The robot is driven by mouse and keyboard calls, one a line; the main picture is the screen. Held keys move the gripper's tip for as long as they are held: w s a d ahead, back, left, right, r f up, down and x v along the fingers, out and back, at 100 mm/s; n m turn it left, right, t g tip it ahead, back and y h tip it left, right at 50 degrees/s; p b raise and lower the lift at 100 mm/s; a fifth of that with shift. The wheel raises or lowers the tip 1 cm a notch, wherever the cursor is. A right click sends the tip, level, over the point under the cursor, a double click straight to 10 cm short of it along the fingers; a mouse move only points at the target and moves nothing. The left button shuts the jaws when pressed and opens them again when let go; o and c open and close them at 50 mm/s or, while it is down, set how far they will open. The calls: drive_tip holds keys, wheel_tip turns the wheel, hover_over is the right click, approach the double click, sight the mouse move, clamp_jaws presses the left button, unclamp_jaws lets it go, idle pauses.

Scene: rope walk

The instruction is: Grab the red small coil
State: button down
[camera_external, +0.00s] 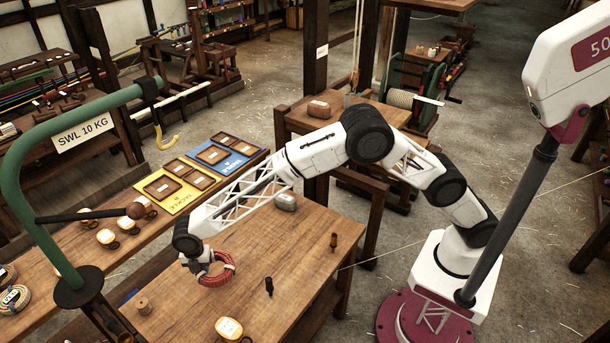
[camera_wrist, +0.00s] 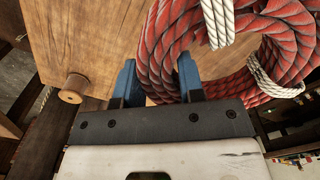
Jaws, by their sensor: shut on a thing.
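The red small coil (camera_external: 217,279) is a ring of red rope with white ties, at the end of my arm over the left part of the wooden table (camera_external: 285,258). In the wrist view the coil (camera_wrist: 165,50) fills the upper right, and its left strand passes between the two blue fingers. My gripper (camera_wrist: 158,80) is shut on that strand. The fingertips are partly hidden by the rope. In the external view my gripper (camera_external: 205,264) is at the coil's upper left side. I cannot tell whether the coil touches the table.
A wooden spool (camera_external: 143,306) stands at the table's left edge; it also shows in the wrist view (camera_wrist: 73,88). A green post (camera_external: 32,190) stands at the left.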

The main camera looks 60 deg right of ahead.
drive_tip(key=shift+r, duration=0.9)
